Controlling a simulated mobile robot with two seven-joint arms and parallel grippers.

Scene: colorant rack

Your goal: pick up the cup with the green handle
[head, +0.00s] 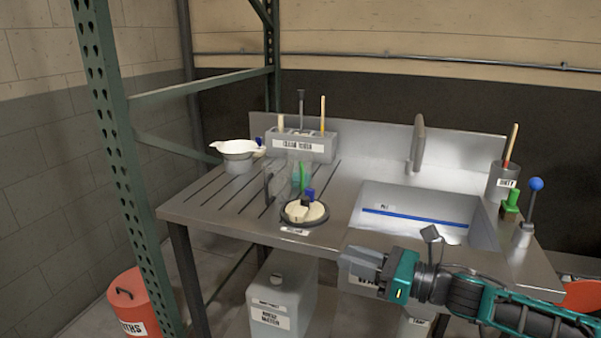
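A small teal-green cup-like item (296,180) with an upright bright green handle stands on the steel worktop behind the round dark dish. It is small, and a dark blue item beside it partly overlaps it. A second green item (513,197) with a dark base is at the right end of the worktop; I cannot tell if it is a cup. My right gripper (352,264) is in front of the worktop's front edge below the sink, pointing left, well apart from both green items. Its finger gap does not show clearly. My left gripper is out of view.
A round dish (304,221) with pale pieces sits near the front edge. The sink (410,205) has a blue strip across it. A grey tool holder (300,147), a white bowl (235,148) and a grey container (499,181) stand around. A green rack post (122,150) rises at left.

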